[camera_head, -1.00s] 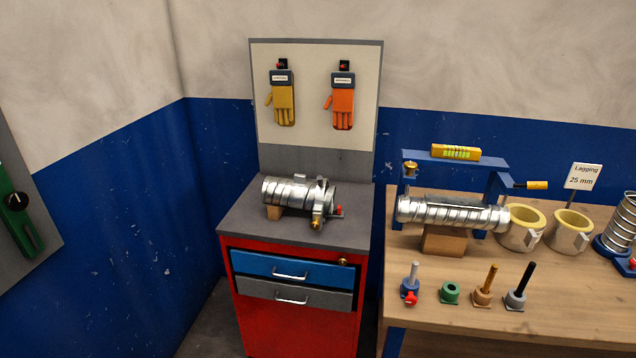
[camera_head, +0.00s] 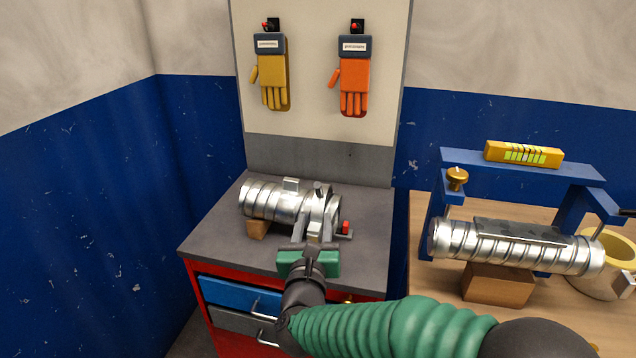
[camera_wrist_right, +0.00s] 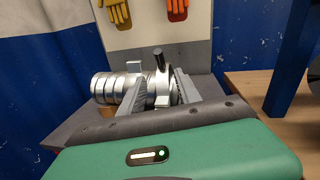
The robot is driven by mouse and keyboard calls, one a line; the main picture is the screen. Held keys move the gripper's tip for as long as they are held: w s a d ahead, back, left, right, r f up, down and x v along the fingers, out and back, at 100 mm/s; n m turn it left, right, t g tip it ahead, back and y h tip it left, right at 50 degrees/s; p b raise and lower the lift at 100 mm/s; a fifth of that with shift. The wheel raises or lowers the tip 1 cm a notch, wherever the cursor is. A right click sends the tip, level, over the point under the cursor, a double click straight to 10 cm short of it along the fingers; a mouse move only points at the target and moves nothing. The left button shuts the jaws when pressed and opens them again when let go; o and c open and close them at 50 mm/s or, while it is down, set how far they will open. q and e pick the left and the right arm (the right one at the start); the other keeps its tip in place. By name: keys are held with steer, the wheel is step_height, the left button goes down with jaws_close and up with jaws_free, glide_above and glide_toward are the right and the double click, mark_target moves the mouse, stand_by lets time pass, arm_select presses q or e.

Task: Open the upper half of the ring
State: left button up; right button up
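The silver spiral duct (camera_head: 262,200) lies on a wooden block on the cabinet top. The metal ring (camera_head: 322,203) sits around its right end, with a dark stub on top. In the right wrist view, the ring (camera_wrist_right: 161,88) shows between my fingers. My right gripper (camera_head: 314,224) reaches in from the front, its fingers apart on either side of the ring's front part. I cannot tell whether either finger touches it. The ring's lower front is partly hidden by my gripper. My left gripper is out of view.
The grey cabinet top (camera_head: 214,232) has free room left of the duct. A backboard (camera_head: 318,152) with two hanging gloves stands behind. A red-tipped part (camera_head: 346,228) sits close right of my gripper. The workbench with another duct (camera_head: 515,248) is at the right.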

mark_target(319, 185)
steer(key=w, duration=0.5)
steer(key=w+d+p, duration=0.1)
steer(key=w, duration=0.4)
steer(key=w+d, duration=0.1)
steer(key=w, duration=0.4)
steer(key=shift+d, duration=0.25)
steer(key=shift+w+a+f, duration=0.1)
steer(key=shift+w+a, duration=0.1)
steer(key=shift+w, duration=0.15)
steer(key=shift+d, duration=0.1)
jaws_close()
